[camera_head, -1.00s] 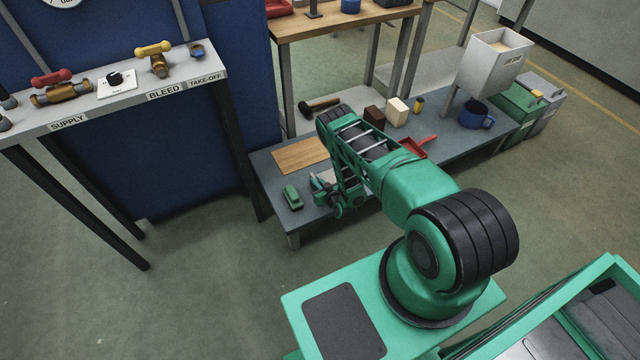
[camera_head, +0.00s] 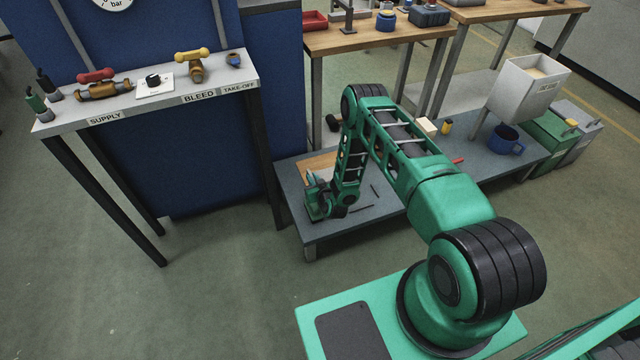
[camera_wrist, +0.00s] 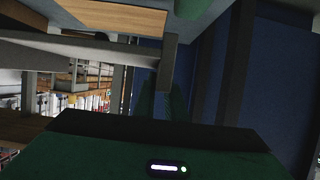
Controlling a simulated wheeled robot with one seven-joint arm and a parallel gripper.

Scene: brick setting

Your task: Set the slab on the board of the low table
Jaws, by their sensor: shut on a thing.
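My gripper (camera_head: 316,204) is low over the table's front left part, just in front of the board. It is shut on the slab, which my gripper hides in the head view.
A green object (camera_wrist: 192,8) is beside the board in the wrist view. A cream block (camera_head: 427,127), a yellow piece (camera_head: 447,127) and a blue mug (camera_head: 505,140) stand further right on the table. The valve stand (camera_head: 150,92) is to the left.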

